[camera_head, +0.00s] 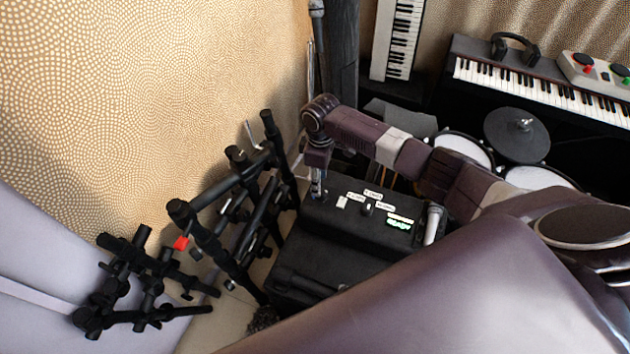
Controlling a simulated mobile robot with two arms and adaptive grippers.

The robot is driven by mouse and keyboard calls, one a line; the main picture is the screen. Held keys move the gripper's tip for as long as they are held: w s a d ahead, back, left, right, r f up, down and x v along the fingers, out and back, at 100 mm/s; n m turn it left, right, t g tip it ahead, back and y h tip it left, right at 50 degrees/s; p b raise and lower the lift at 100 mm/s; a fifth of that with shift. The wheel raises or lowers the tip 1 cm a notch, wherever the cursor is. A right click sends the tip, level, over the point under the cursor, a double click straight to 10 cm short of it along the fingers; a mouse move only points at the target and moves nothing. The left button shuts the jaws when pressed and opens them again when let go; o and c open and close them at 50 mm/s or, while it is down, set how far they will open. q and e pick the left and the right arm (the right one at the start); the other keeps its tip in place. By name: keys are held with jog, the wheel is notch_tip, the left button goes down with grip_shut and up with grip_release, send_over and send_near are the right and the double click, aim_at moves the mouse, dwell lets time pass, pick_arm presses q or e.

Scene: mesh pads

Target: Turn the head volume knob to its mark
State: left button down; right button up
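The black head (330,226) sits in the lower middle of the head view, with small white labels and a green lit readout (398,222) on its top. A small dark upright control (368,208) stands among the labels; I cannot tell whether it is the volume knob or a switch. My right arm reaches in from the right, and its gripper (318,192) points down at the head's back left corner. Its fingers are too small to tell whether they are open, shut or touching anything. Any knob under them is hidden. No mark can be made out. My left gripper is out of view.
Black stands and clamps (225,225) crowd the left side of the head. A silver microphone-like piece (433,224) is at its right. Drum pads (465,147), a cymbal pad (517,135) and a keyboard (540,88) with headphones (515,48) stand behind right. A patterned wall (140,90) is left.

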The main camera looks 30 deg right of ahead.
jog(key=shift+w+d+r, duration=0.2)
jog(key=shift+w+d, duration=0.15)
jog(key=shift+d, duration=0.05)
jog(key=shift+f, duration=0.25)
notch_tip(320, 180, down, 6)
jog(key=shift+f+b, duration=0.1)
jog(key=shift+b, duration=0.4)
jog(key=shift+f, duration=0.35)
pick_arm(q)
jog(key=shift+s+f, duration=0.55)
pick_arm(e)
grip_shut()
